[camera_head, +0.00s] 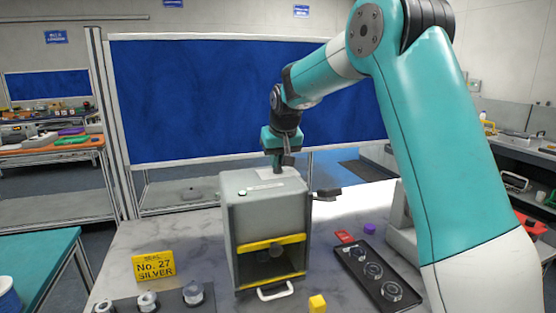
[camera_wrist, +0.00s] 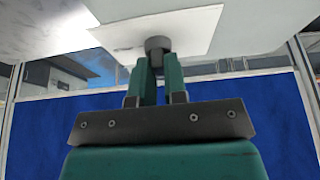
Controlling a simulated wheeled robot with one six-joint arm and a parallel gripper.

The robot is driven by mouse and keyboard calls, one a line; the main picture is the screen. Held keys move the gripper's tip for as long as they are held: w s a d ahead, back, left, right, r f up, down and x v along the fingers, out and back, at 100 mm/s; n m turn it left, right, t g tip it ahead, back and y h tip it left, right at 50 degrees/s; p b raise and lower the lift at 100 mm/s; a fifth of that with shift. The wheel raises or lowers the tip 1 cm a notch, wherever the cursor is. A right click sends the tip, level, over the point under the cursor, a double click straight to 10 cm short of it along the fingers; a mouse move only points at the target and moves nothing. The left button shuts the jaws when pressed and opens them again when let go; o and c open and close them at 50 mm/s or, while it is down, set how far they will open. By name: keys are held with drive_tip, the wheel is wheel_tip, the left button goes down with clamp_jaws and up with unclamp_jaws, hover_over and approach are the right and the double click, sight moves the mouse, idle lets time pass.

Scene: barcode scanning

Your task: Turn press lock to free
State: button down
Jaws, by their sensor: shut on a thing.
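The grey press (camera_head: 236,215) stands upright on the table, with yellow bars (camera_head: 262,243) across its open front and a white handle (camera_head: 275,291) low at the front. A small dark knob (camera_head: 277,168) sticks up from its top; I take it for the press lock. My gripper (camera_head: 279,158) points down over the press top and is shut on this knob. In the wrist view, the two green fingers of my gripper (camera_wrist: 160,62) close on the grey round knob (camera_wrist: 157,43) beside a white plate (camera_wrist: 195,30). The knob's turn angle cannot be told.
A dark tray (camera_head: 350,262) with round pieces lies right of the press, near a purple piece (camera_head: 370,229) and a red piece (camera_head: 345,237). A yellow block (camera_head: 317,304) is in front. A yellow sign (camera_head: 153,267) and ringed pieces (camera_head: 193,293) stand left. A dark lever (camera_head: 328,193) juts right.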

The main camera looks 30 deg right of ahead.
drive_tip(key=shift+f, duration=0.15)
drive_tip(key=c, duration=1.2)
unclamp_jaws()
drive_tip(key=shift+o, duration=0.2)
drive_tip(key=b+v, duration=0.2)
drive_tip(key=v, duration=1.5)
drive_tip(key=shift+r, duration=0.25)
drive_tip(key=s+a+f+n+g+y, duration=0.1)
drive_tip(key=s+a+f+n, duration=0.2)
drive_tip(key=s+a+f, duration=0.4)
drive_tip(key=s+a+f+n+g+y, duration=0.1)
drive_tip(key=s+a+f+n+y, duration=0.25)
drive_tip(key=a, duration=0.55)
drive_tip(key=s+a+f+n+g, duration=0.1)
drive_tip(key=s+a+f, duration=0.3)
drive_tip(key=s, duration=0.5)
drive_tip(key=s+a+f+n+g, duration=0.1)
drive_tip(key=s+a+f, duration=0.3)
drive_tip(key=s, duration=0.5)
drive_tip(key=shift+s+a+f+n+y, duration=0.2)
drive_tip(key=shift+s+f+n+y, duration=0.2)
drive_tip(key=shift+f+n, duration=0.3)
